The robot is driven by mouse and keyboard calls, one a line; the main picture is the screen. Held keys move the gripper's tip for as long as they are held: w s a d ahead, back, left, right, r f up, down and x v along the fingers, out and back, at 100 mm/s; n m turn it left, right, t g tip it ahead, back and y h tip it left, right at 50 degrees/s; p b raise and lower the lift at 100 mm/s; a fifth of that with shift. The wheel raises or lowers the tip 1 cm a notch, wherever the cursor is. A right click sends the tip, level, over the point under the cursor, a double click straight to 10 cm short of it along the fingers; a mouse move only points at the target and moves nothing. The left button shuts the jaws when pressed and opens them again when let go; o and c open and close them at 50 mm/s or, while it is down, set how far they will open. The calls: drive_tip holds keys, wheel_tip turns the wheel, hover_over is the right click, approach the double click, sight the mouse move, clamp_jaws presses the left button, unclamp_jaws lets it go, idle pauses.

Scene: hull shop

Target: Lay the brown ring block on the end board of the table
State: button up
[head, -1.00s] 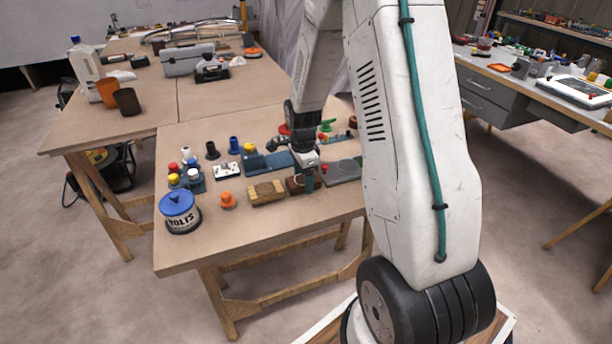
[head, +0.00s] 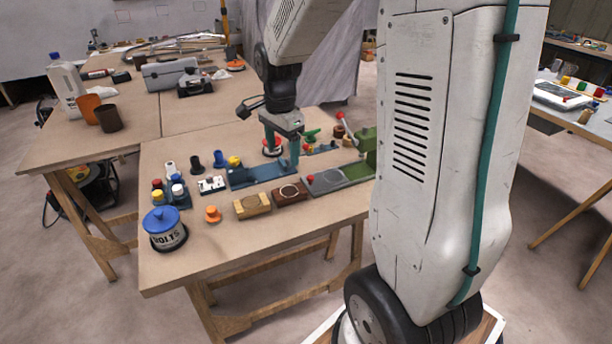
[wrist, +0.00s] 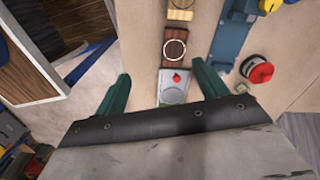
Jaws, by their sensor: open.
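The brown ring block (head: 290,193) is a dark brown block with a pale ring on top. It lies flat in the front row of the table, between a tan ring block (head: 252,206) and a long grey board with a red knob (head: 328,183). The wrist view shows the brown block (wrist: 174,47) just beyond the grey board (wrist: 174,94). My gripper (head: 282,158) is open and empty, raised above the table behind the brown block, apart from it. Its two green fingers (wrist: 161,72) are spread wide. I cannot tell which board is the end board.
A blue board (head: 255,174) lies behind the row, with a red round button (head: 272,146) near it. An orange knob (head: 212,214) and a blue-lidded bolts jar (head: 165,229) stand at the left. A green piece (head: 360,160) is at the right. The front table strip is clear.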

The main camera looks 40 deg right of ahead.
drive_tip(key=s+a+r+n, duration=0.9)
drive_tip(key=s+n, duration=0.1)
drive_tip(key=s, duration=0.2)
drive_tip(key=s+a+r+n+t, duration=0.1)
drive_tip(key=s+a+n, duration=0.2)
drive_tip(key=s+n, duration=0.4)
drive_tip(key=s, duration=0.5)
drive_tip(key=shift+r+n, duration=0.15)
drive_tip(key=shift+n, duration=0.25)
